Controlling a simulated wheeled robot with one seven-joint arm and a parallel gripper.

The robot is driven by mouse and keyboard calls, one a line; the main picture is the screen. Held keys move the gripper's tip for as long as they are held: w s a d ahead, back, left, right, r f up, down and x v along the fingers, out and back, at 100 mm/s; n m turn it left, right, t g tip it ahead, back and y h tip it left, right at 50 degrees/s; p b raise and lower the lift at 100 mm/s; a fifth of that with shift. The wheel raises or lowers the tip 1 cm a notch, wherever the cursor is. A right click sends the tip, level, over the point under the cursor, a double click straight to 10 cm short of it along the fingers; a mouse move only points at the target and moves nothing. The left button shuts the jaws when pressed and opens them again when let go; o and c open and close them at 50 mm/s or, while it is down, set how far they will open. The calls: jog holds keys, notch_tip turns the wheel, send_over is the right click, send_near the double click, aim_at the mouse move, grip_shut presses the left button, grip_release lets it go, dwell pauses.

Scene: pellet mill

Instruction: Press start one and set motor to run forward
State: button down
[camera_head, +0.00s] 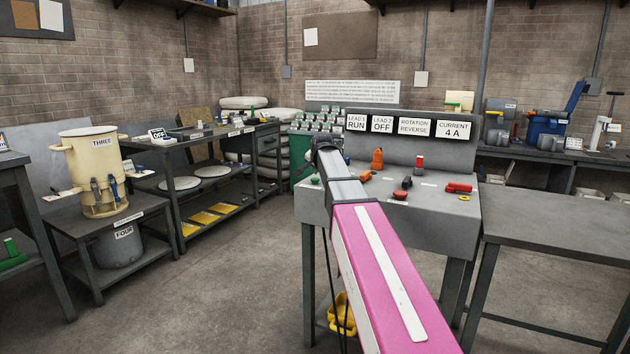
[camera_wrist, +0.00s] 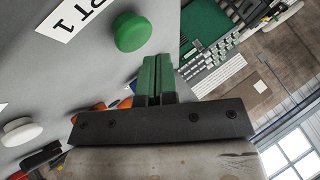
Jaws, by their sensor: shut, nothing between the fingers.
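The grey control console (camera_head: 440,222) stands ahead in the head view. Its signs read LEAD 1 RUN (camera_head: 356,123), LEAD 2 OFF (camera_head: 382,124), ROTATION REVERSE (camera_head: 414,127) and CURRENT 4 A (camera_head: 454,129). In the wrist view a round green button (camera_wrist: 131,32) sits on the grey panel beside a cut-off label (camera_wrist: 66,14) ending in "1". My gripper (camera_wrist: 157,60) has its green fingers together and empty, close to that button. I cannot tell if they touch it. My arm hides part of the console in the head view.
An orange knob (camera_head: 377,158), a dark-handled control (camera_head: 404,184) and a red lever (camera_head: 459,188) stand on the console. A white button (camera_wrist: 20,131) shows in the wrist view. A bare table (camera_head: 560,225) stands at right, and shelves (camera_head: 215,175) at left.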

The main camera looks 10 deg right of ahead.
aim_at(316, 179)
jog(key=shift+r, duration=0.15)
jog(key=shift+r, duration=2.4)
